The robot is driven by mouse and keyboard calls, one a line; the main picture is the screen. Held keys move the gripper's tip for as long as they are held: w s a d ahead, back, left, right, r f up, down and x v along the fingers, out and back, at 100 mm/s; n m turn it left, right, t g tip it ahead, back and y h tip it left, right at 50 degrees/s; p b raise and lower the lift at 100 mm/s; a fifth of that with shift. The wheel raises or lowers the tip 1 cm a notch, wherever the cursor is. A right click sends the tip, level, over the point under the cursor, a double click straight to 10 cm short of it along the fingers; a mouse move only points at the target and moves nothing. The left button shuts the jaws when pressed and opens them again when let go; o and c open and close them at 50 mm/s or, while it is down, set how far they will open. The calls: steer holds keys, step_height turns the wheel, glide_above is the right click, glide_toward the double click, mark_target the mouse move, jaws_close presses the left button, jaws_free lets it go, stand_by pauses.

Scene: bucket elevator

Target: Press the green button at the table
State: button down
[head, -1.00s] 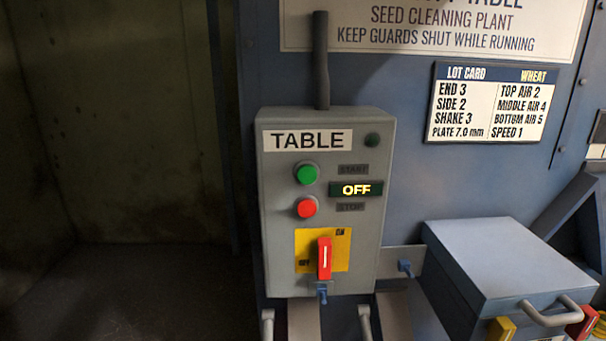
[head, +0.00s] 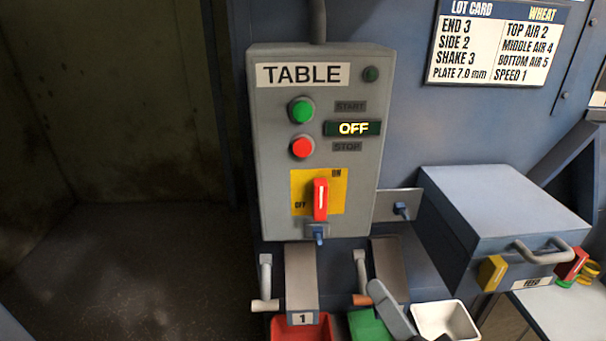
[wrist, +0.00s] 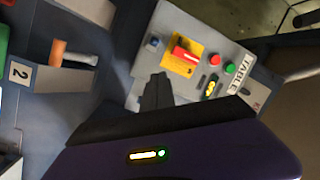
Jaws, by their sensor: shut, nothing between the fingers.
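The green button (head: 302,110) is at the upper left of the grey TABLE control box (head: 265,215), beside a START label. A red button (head: 302,147) is just below it, beside STOP. The display (head: 353,128) reads OFF. A red switch handle (head: 320,199) stands upright on a yellow plate marked OFF and ON. In the wrist view, the green button (wrist: 229,69) is at the box's right part, near the TABLE label. My gripper (wrist: 156,88) is shut and empty, in front of the box and apart from the green button.
Below the box are chutes, one marked 1 (head: 302,280), with a red bin (head: 295,327), a green bin (head: 368,325) and a white bin (head: 447,322). A blue-grey lidded box (head: 500,215) juts out at the right. The space left of the control box looks open and dark.

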mark_target(302, 112)
steer(key=w+a+r+n+g+y, duration=0.1)
steer(key=a+r+y, duration=0.2)
steer(key=r, duration=0.4)
steer(key=w+a+r+n+g+y+b, duration=0.1)
steer(key=a+r+n+y, duration=0.1)
steer(key=r, duration=0.5)
steer(key=w+a+r+n+g+y, duration=0.1)
steer(key=a+r+y, duration=0.3)
steer(key=r, duration=0.3)
steer(key=shift+w+a+r+n+y, duration=0.15)
steer(key=shift+a+r+n+y, duration=0.15)
steer(key=shift+r, duration=0.1)
steer(key=shift+w, duration=0.1)
steer(key=shift+w+b, duration=1.1)
steer(key=shift+w, duration=3.25)
steer(key=shift+w, duration=0.4)
